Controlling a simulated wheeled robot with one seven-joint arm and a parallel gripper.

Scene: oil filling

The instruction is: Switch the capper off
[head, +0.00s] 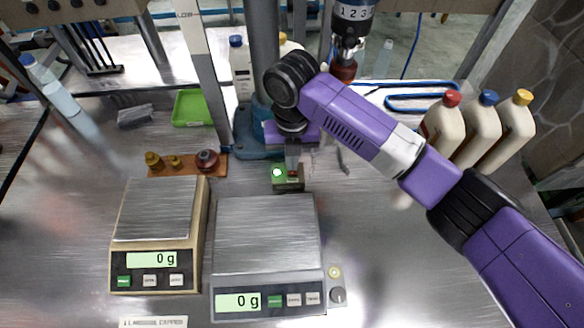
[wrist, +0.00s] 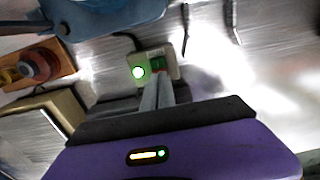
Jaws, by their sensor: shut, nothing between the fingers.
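The small switch box (head: 290,186) sits on the metal table behind the right scale. Its round lamp (head: 277,172) is lit, whitish green. In the wrist view the box (wrist: 170,58) shows the lamp (wrist: 138,72) on the left and a dark green and red rocker (wrist: 158,64) beside it. My gripper (head: 293,172) points down at the box, shut and empty. In the wrist view its fingertips (wrist: 158,78) lie right at the rocker; I cannot tell whether they touch. The capper (head: 346,42), a dark cylinder with a red lower end, hangs behind my arm.
Two scales, tan (head: 155,215) and grey (head: 266,240), both reading 0 g, stand in front. A wooden block with caps (head: 187,163) is at left, a green tray (head: 192,108) behind it. Several capped bottles (head: 480,128) stand at right. The capper stand (head: 235,130) is close behind my gripper.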

